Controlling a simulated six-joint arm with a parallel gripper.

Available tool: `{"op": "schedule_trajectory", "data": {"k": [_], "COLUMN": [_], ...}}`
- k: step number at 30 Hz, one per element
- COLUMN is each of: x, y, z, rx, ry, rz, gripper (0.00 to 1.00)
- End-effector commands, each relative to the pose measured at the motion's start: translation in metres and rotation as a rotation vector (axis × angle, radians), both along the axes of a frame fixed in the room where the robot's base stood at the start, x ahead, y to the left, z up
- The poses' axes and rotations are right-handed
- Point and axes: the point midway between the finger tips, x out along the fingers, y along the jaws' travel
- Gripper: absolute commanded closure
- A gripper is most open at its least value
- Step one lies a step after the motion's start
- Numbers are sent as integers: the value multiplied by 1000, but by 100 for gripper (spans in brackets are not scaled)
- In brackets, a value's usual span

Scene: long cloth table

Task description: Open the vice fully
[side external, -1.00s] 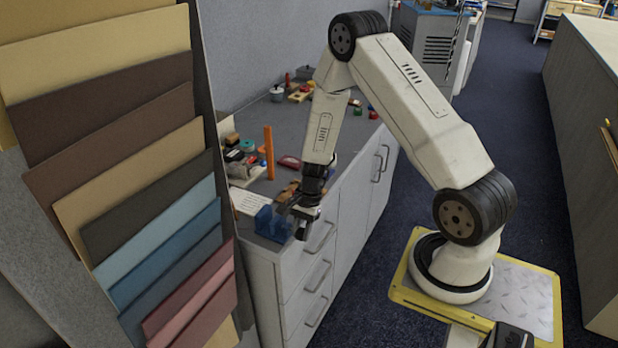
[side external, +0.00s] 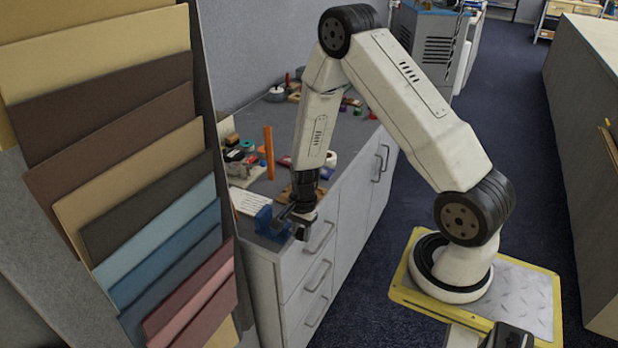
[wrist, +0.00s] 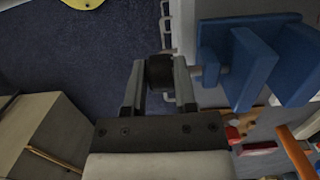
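The blue vice (wrist: 245,65) stands at the near end of the counter, and it also shows in the side view (side external: 266,222). In the wrist view its upright blue plates stand apart, and a short grey spindle leads from it to a black round knob (wrist: 160,71). My gripper (wrist: 160,80) has one finger on each side of the knob, and both fingers appear to touch it. In the side view my gripper (side external: 299,228) is at the vice's right side, by the counter's front edge. The knob is hard to make out there.
A white sheet (side external: 249,203) lies behind the vice. An orange upright bar (side external: 269,152) and several small items stand farther back on the counter (side external: 240,110). Drawer handles (side external: 320,237) stick out below the counter's front edge. The floor (side external: 400,215) in front is clear.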

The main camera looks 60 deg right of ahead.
Motion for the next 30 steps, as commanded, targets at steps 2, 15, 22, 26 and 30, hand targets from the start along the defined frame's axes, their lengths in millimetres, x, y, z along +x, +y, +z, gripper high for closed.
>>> {"op": "schedule_trajectory", "data": {"k": [2,15,22,26,30], "x": [0,1,1,1,1], "y": [0,0,-2,-4,-6], "z": [0,4,20,33,48], "rx": [0,0,0,0,0], "ry": [0,-2,-3,-3,-3], "rz": [-1,1,0,-1,0], "gripper": [54,54,54,54,54]}}
